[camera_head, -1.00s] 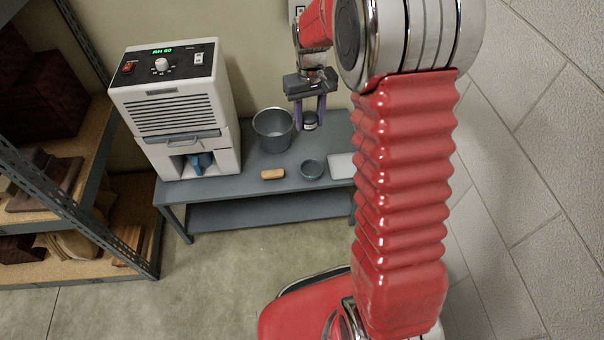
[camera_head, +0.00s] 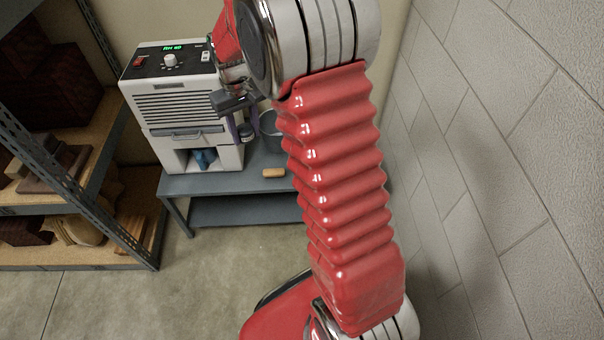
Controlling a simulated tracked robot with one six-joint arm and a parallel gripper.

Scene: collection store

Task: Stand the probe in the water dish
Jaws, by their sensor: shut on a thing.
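My gripper (camera_head: 244,136) is at the upper middle, pointing down in front of the right side of the white machine. Its purple fingers are shut on a small dark and silver cylindrical thing (camera_head: 247,132), which seems to be the probe. It is held above the grey bench (camera_head: 220,183), left of the grey bucket. The small round dish, likely the water dish, is hidden behind my red arm.
The white dehumidifier-like machine (camera_head: 178,103) with a green display stands on the bench's left. The grey bucket (camera_head: 269,127) is partly hidden by my arm. A tan block (camera_head: 273,173) lies near the front edge. A metal shelf (camera_head: 100,217) stands left; a block wall (camera_head: 500,130) rises right.

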